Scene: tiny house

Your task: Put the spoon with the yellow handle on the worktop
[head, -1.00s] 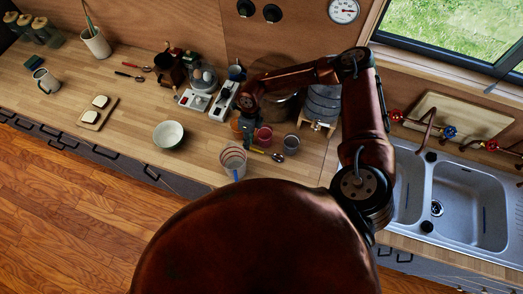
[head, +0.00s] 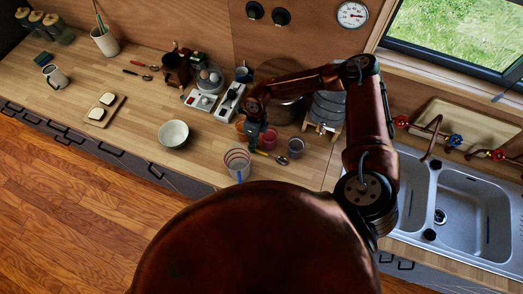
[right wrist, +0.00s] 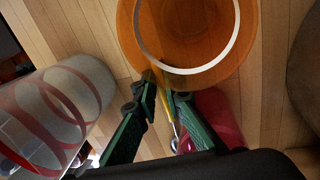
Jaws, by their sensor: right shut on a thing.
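The spoon with the yellow handle (head: 264,154) is at the front of the worktop (head: 209,158), its bowl end pointing right. My right gripper (head: 252,146) reaches down over it and is shut on the yellow handle. In the right wrist view the handle (right wrist: 165,106) shows between the two green fingers, and the bowl end is partly hidden behind the gripper. I cannot tell whether the spoon touches the worktop or is just above it. My left gripper is not in view.
A striped glass (head: 237,165) stands close in front of the gripper. A red cup (head: 268,141), a grey cup (head: 296,146) and an orange glass (right wrist: 190,70) are close too. A bowl (head: 173,134) stands farther left, with clear worktop around it. The sink (head: 465,210) is at right.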

